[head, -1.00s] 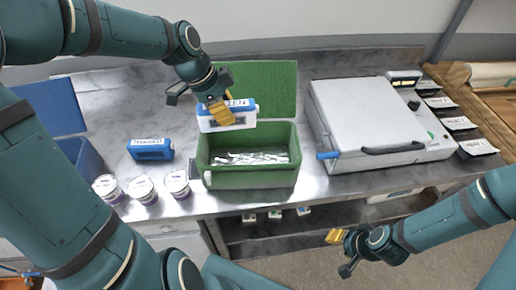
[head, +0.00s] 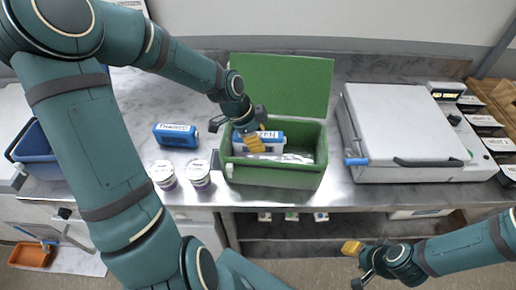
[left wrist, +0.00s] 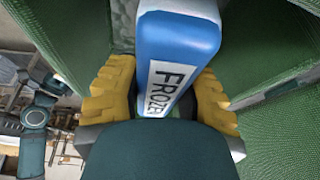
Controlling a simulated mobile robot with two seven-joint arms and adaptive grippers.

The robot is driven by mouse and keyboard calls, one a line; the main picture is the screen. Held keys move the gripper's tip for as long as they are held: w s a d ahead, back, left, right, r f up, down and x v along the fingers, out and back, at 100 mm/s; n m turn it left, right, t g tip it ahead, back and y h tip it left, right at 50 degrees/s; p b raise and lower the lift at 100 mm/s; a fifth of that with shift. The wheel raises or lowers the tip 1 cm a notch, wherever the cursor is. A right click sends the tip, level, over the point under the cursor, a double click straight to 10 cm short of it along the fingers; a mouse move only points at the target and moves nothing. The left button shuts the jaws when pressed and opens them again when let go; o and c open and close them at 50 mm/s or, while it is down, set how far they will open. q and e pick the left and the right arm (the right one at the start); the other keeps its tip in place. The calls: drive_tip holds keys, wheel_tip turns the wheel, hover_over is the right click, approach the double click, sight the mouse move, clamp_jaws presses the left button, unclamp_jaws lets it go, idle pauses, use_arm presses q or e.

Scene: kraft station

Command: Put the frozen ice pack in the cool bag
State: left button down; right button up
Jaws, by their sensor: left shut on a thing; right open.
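The frozen ice pack (head: 270,138), blue and white, is in my left gripper (head: 258,143). In the left wrist view the ice pack (left wrist: 178,50) shows the word FROZEN between the yellow fingertips. My left gripper is shut on it, inside the opening of the green cool bag (head: 275,178), near its left side. The bag's lid (head: 285,85) stands open behind. Silvery contents lie on the bag's floor; whether the pack touches them I cannot tell. My right gripper (head: 358,262) is open and empty, low in front of the bench.
A blue pack labelled THAWED (head: 176,135) lies left of the bag. White tubs (head: 198,174) stand between it and the front edge. A blue bin (head: 36,150) is at the far left. A grey lidded machine (head: 400,125) stands right of the bag.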

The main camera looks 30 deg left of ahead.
use_arm(q)
wheel_tip(320, 180, down, 4)
drive_tip(key=shift+f+b, duration=0.1)
drive_tip(key=shift+b, duration=0.3)
drive_tip(key=shift+f, duration=0.1)
drive_tip(key=c, duration=0.6)
unclamp_jaws()
drive_tip(key=shift+r, duration=0.35)
drive_tip(key=p+v, duration=0.3)
drive_tip(key=v, duration=0.8)
drive_tip(key=shift+s+a+r, duration=0.1)
drive_tip(key=shift+s+r, duration=0.05)
drive_tip(key=shift+r, duration=0.2)
